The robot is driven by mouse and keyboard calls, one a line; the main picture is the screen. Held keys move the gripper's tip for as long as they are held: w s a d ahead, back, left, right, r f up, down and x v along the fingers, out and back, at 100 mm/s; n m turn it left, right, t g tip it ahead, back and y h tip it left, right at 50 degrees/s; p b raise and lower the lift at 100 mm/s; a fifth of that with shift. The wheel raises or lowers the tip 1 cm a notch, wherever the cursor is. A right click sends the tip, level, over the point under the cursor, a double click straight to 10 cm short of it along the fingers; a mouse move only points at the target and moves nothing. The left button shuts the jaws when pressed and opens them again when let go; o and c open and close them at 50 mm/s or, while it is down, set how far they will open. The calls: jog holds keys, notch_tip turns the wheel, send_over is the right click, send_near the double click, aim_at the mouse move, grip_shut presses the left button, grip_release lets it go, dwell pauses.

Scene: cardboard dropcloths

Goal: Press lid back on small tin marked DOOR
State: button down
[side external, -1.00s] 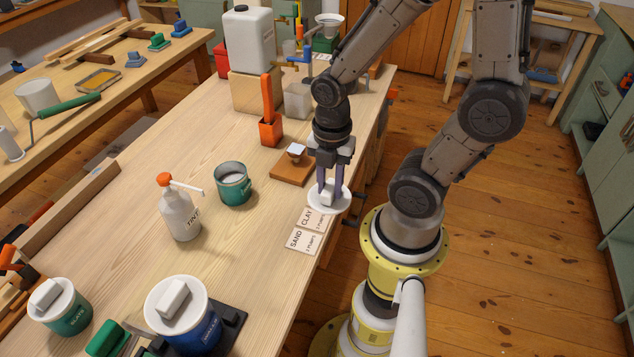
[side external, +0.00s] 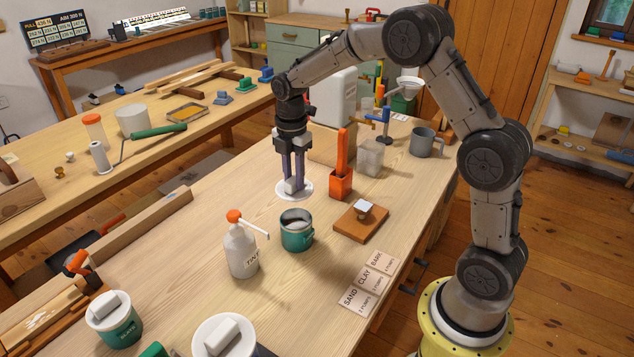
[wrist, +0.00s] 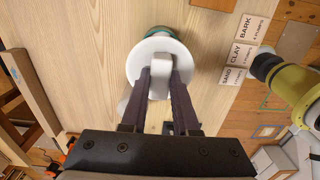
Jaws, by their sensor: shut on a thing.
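My gripper (side external: 292,182) is shut on the pale block handle of a round white lid (side external: 304,194). The lid hangs roughly level. In the side view it appears just behind and above an open teal tin (side external: 297,239) with liquid inside; I see no marking on this tin. In the wrist view the lid (wrist: 142,62) sits between the fingertips (wrist: 160,72) and covers most of the teal tin (wrist: 157,32), whose rim shows past the lid's far edge. The gap between lid and tin cannot be judged exactly.
A TINT pump bottle (side external: 242,252) stands left of the tin, a wooden block with a pale-topped piece (side external: 361,222) right. An orange holder (side external: 340,184) is behind. Lidded tins (side external: 118,325) are at front left. SAND, CLAY and BARK cards (side external: 368,279) lie near the edge.

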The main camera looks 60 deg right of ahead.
notch_tip(320, 180, down, 8)
dwell(0.8)
jog(key=shift+f, duration=0.1)
dwell(1.9)
jog(key=shift+c, duration=0.6)
grip_release()
jog(key=shift+r, duration=3.5)
jog(key=shift+c, duration=0.2)
grip_shut()
